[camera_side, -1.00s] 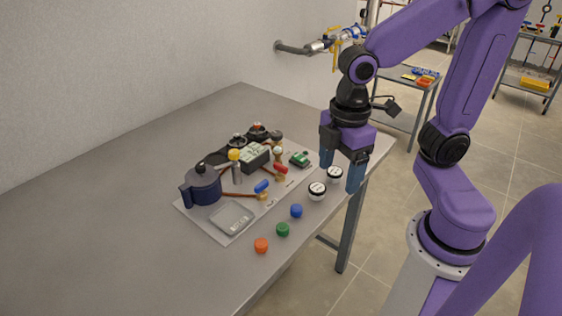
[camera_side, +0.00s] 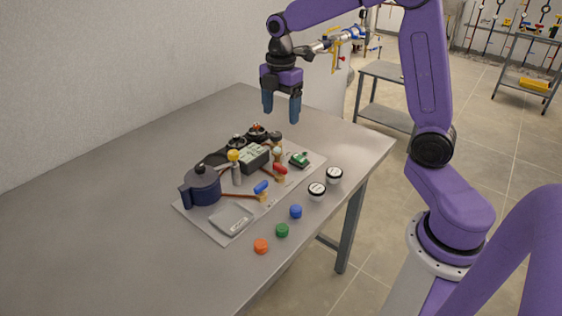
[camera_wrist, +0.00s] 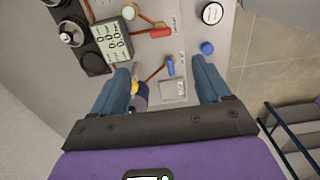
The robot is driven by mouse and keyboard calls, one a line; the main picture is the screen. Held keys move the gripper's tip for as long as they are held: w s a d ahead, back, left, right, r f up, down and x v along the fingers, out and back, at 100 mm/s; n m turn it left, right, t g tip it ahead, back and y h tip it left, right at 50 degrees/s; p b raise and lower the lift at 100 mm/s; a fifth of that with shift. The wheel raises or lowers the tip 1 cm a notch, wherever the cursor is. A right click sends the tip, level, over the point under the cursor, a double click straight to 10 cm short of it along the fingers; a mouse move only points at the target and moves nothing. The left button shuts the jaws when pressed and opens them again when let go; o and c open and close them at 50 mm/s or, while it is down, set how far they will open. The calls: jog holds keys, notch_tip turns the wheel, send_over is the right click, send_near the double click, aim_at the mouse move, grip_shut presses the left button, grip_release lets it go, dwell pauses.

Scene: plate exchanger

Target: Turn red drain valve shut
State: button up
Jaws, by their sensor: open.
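The red drain valve (camera_side: 280,169) is a short red lever on a brass body, on the right part of the grey panel (camera_side: 213,228). In the wrist view the red lever (camera_wrist: 161,32) lies nearly level, above the space between the fingertips. My gripper (camera_side: 281,112) points down, well above the back of the panel. Its fingers (camera_wrist: 163,66) are apart, with nothing between them, and it is clear of the valve.
A dark pot-like vessel (camera_side: 202,186), a yellow-topped post (camera_side: 235,168), a meter box (camera_side: 254,157) and black knobs crowd the panel. White-topped jars (camera_side: 334,175) and orange (camera_side: 261,246), green (camera_side: 281,230) and blue (camera_side: 295,211) caps lie along the front. The left table is clear.

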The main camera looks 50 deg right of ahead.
aim_at(281, 165)
notch_tip(281, 165, down, 17)
jog(key=shift+r, duration=0.2)
dwell(0.3)
jog(key=c, duration=1.1)
